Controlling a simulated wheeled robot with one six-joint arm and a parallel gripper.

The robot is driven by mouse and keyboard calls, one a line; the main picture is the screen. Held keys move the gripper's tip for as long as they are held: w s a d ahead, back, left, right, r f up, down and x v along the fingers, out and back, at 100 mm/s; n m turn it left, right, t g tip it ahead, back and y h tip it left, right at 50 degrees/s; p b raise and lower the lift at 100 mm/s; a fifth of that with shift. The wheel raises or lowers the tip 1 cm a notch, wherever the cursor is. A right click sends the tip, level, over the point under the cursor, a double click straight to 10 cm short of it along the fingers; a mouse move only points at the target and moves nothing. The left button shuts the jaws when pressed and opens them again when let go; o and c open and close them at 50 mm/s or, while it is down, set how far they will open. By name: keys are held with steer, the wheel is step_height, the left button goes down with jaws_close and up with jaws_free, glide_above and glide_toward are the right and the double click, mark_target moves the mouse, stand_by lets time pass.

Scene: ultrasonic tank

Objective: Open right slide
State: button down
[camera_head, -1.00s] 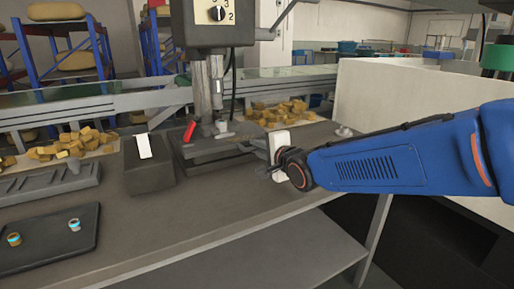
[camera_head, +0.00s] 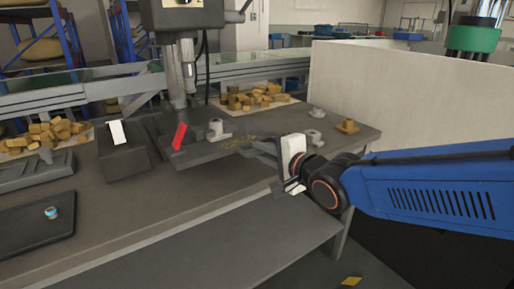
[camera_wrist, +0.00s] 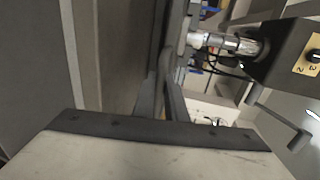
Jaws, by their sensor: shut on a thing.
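The slide (camera_head: 200,156) is a dark grey plate at the foot of the drill press (camera_head: 181,62). It carries a red lever (camera_head: 179,136) and a pale fitting (camera_head: 216,130), and juts toward the front right from under the press. My gripper (camera_head: 262,150), with a white body, is at the slide's right end. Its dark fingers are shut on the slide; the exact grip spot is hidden. In the wrist view, the fingers of my gripper (camera_wrist: 163,85) point away, close to dark metal, with the press head (camera_wrist: 290,65) at upper right.
A dark block (camera_head: 127,152) stands left of the slide on the grey bench (camera_head: 110,215). Pale and brass fittings (camera_head: 347,127) stand at the bench's right end. A white partition (camera_head: 400,95) rises behind my arm. Brown blocks (camera_head: 255,97) lie behind.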

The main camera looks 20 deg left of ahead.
stand_by(0.3)
steer(key=c, duration=1.8)
jaws_free()
steer(key=v, duration=1.7)
steer(key=shift+s, duration=0.2)
steer(key=shift+d, duration=0.1)
